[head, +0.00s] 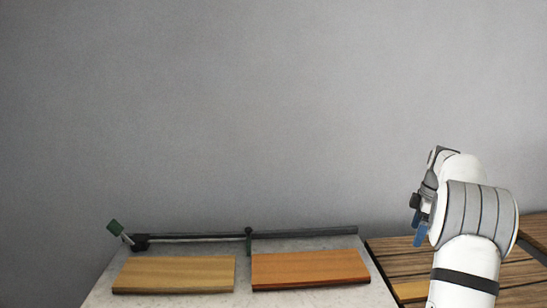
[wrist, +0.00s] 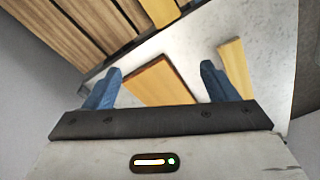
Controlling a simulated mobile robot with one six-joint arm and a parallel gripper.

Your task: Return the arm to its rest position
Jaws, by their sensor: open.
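My gripper (head: 418,222) is at the right in the head view, raised near the slatted wooden surface, with its blue fingertips pointing down. In the wrist view my gripper (wrist: 160,85) shows its two blue fingers wide apart with nothing between them. An orange-brown board (head: 310,268) lies on the pale table in the head view. It also shows in the wrist view (wrist: 160,82), beyond the fingers and apart from them. A lighter yellow board (head: 175,274) lies to its left, and it shows at the right in the wrist view (wrist: 234,65).
A dark slatted surface (head: 400,257) with a lighter strip (head: 411,291) adjoins at the right. A plain grey wall stands behind, with free air before it.

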